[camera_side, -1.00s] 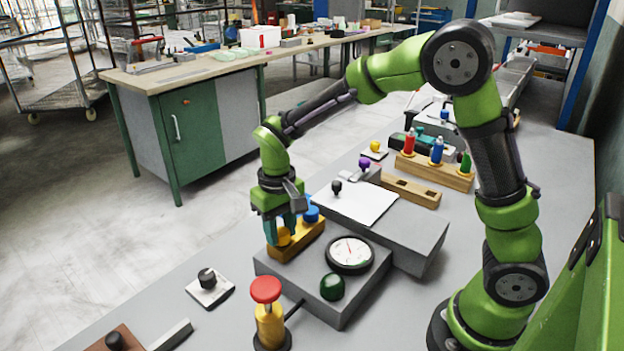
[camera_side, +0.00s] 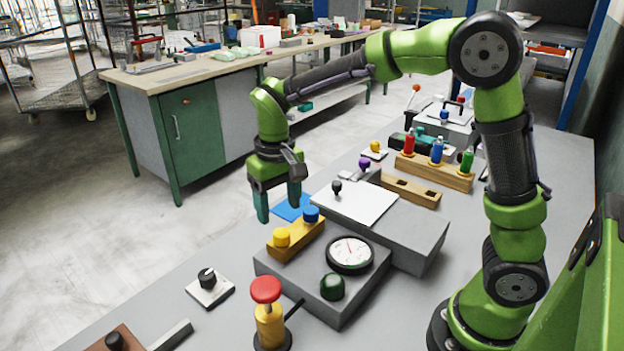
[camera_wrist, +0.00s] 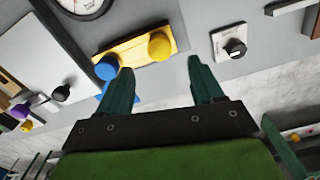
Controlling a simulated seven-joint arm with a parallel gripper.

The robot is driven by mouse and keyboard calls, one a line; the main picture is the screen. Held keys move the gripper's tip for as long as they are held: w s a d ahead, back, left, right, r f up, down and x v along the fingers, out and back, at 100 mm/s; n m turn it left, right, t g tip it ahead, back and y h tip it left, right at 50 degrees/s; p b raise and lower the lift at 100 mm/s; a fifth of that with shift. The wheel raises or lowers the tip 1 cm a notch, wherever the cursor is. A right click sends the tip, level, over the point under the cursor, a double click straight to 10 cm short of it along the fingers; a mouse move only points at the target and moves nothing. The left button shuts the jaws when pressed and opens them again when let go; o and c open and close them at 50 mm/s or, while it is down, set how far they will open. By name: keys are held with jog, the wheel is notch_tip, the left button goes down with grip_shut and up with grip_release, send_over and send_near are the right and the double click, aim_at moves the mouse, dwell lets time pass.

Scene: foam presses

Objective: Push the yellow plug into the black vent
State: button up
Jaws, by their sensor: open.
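The yellow plug (camera_side: 281,238) stands upright on the near end of the yellow block (camera_side: 300,243), with a blue plug (camera_side: 311,213) at the far end. In the wrist view the yellow plug (camera_wrist: 159,46) sits seated on the block, just beyond my fingertips. My gripper (camera_side: 278,200) is open and empty, raised above and a little behind the block. Both teal fingers also show in the wrist view (camera_wrist: 160,70), spread wide, with nothing between them. I cannot make out a black vent; how deep the plug sits is unclear.
A red-topped yellow post (camera_side: 268,315) and a black knob on a white plate (camera_side: 209,289) stand nearer. A blue sheet (camera_side: 290,207) lies behind the block.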

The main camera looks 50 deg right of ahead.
aim_at(282, 233)
notch_tip(282, 233, up, 10)
jog(key=shift+r, duration=0.2)
jog(key=s+d+f+m+t+y, duration=0.1)
jog(key=s+d+t, duration=0.1)
jog(key=s, duration=0.6)
jog(key=s+d+f+t+y, duration=0.1)
jog(key=s+d+t, duration=0.1)
jog(key=s+t, duration=0.3)
jog(key=s, duration=0.3)
jog(key=shift+m, duration=0.4)
jog(key=shift+f, duration=0.1)
